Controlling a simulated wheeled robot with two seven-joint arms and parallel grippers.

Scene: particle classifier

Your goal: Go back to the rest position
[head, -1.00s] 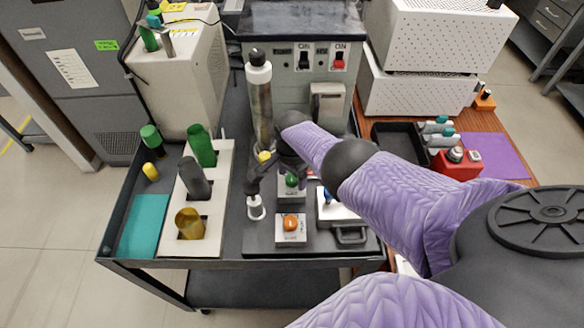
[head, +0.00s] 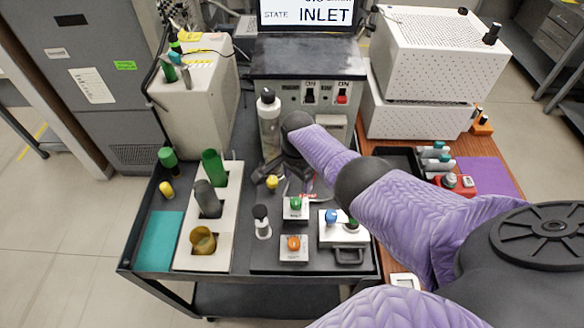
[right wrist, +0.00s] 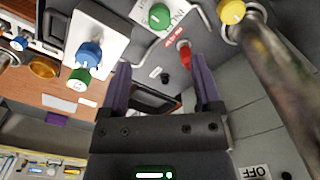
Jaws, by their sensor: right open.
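My right arm reaches in from the right of the head view over the cart. My right gripper (right wrist: 163,88) is open and empty in the right wrist view, its two purple fingers apart. In the head view its wrist is above the middle of the cart and the fingers are hard to make out. A small white piece with a black knob (head: 262,221) stands upright on the cart's dark panel, apart from the gripper. My left gripper is in neither current view.
Green (head: 295,204), orange (head: 293,243) and blue (head: 331,216) knobs are on the panel. A tall metal cylinder (head: 269,128) stands close to my right wrist. A white holder (head: 187,257) with several cylinders is at left. A screen (head: 307,12) reads "STATE INLET".

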